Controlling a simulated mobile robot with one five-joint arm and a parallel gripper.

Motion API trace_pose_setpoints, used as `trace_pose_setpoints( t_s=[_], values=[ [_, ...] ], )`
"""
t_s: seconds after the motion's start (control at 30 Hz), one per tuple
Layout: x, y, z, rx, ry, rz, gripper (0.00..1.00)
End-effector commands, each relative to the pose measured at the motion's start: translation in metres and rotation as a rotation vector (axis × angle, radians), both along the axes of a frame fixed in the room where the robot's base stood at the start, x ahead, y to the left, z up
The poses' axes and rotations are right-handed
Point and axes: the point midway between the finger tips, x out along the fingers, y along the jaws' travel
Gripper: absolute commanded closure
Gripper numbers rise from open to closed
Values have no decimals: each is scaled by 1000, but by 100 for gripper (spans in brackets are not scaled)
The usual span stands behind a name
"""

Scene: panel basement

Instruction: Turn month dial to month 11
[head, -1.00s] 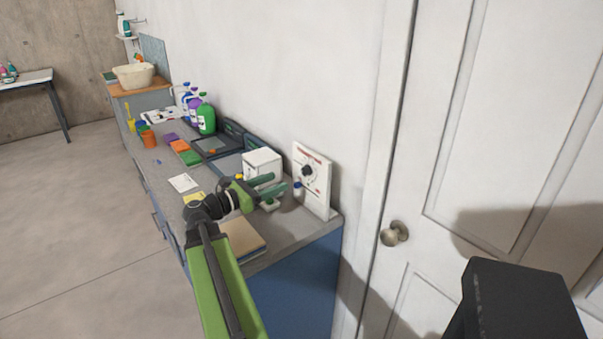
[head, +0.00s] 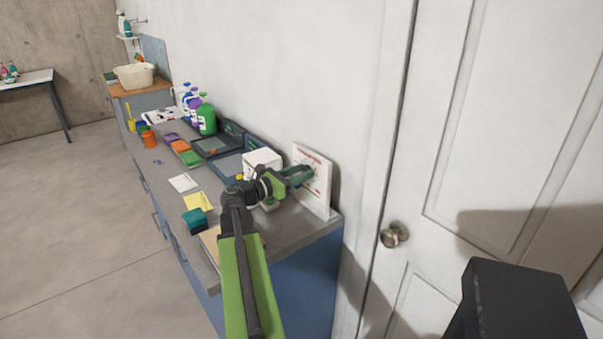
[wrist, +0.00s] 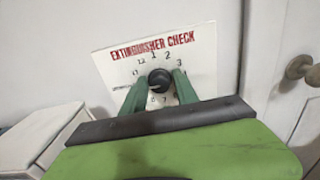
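A white panel headed "EXTINGUISHER CHECK" (wrist: 190,45) stands against the wall at the bench end; it also shows in the head view (head: 322,190). Its month dial, a round black knob (wrist: 160,77), has numbers around it, with 12, 1, 2 and 3 readable above. The knob's pointer direction cannot be made out. My gripper (wrist: 159,80) has its two green fingers on the left and right of the knob, with small gaps seeming to show between. In the head view my gripper (head: 308,174) reaches the panel's face and hides the knob.
A white box (head: 262,158) stands on the grey bench just left of the panel. A teal block (head: 195,221) and yellow paper (head: 198,202) lie nearer. Bottles (head: 206,119) stand farther back. A white door with a round handle (head: 394,234) is at the right.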

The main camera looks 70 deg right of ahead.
Motion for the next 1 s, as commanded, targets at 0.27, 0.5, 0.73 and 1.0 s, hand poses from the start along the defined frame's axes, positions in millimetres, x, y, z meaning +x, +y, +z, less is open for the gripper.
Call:
trace_pose_setpoints(
  t_s=[0.27,0.5,0.73,1.0],
  values=[
    [-1,0,0,0,0,-2,100],
    [-1,0,0,-9,-14,-3,100],
    [-2,1,0,-65,-102,-4,100],
    [-3,1,-1,-166,-261,-6,100]
  ],
)
